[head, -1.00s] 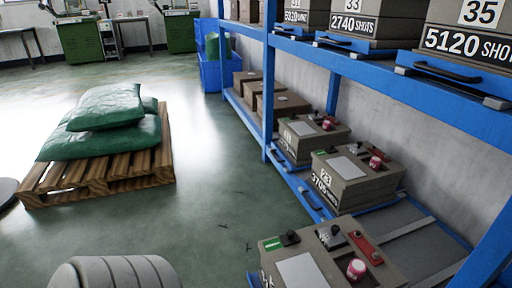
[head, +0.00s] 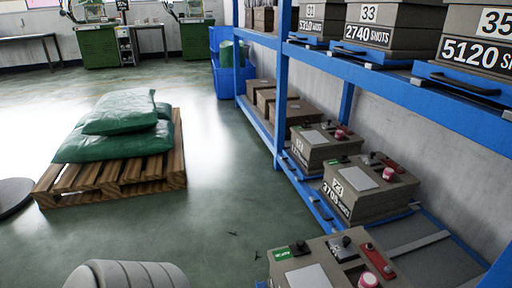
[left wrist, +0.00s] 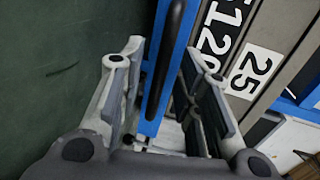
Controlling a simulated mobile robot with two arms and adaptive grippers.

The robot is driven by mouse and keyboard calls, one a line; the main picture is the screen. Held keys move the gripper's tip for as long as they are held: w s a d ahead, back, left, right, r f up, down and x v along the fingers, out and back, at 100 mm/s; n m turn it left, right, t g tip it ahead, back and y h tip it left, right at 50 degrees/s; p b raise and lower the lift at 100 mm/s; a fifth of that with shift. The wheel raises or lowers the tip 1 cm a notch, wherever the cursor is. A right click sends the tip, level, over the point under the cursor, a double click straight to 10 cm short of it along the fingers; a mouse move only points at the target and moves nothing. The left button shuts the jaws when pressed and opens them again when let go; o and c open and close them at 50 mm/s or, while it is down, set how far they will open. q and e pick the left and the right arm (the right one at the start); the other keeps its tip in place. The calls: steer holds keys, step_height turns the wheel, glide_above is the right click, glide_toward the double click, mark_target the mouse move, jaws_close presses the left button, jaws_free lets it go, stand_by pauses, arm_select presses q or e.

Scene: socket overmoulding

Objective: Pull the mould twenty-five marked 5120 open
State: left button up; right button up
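In the left wrist view the mould marked 25 (left wrist: 262,62) is close at the right, its white figures reading 5120 and turned sideways. A blue bar with a black handle (left wrist: 165,58) runs along its front. My left gripper (left wrist: 160,50) is open, one finger on each side of the bar and handle, with gaps showing. In the head view the nearest lower-shelf mould (head: 310,274), with a green tag and red knob, is cut by the bottom edge; its front label is hidden, so its number cannot be read. My right gripper is not in view.
An upper-shelf mould marked 35 (head: 478,50) also reads 5120. Another lower mould (head: 350,203) reads 3705. A blue rack post (head: 281,85) stands between shelf bays. A pallet (head: 120,185) with green sacks (head: 115,143) stands left; the floor between is clear.

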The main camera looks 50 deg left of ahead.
arm_select(q)
steer(key=v, duration=1)
steer(key=shift+s, duration=0.25)
steer(key=shift+s, duration=0.1)
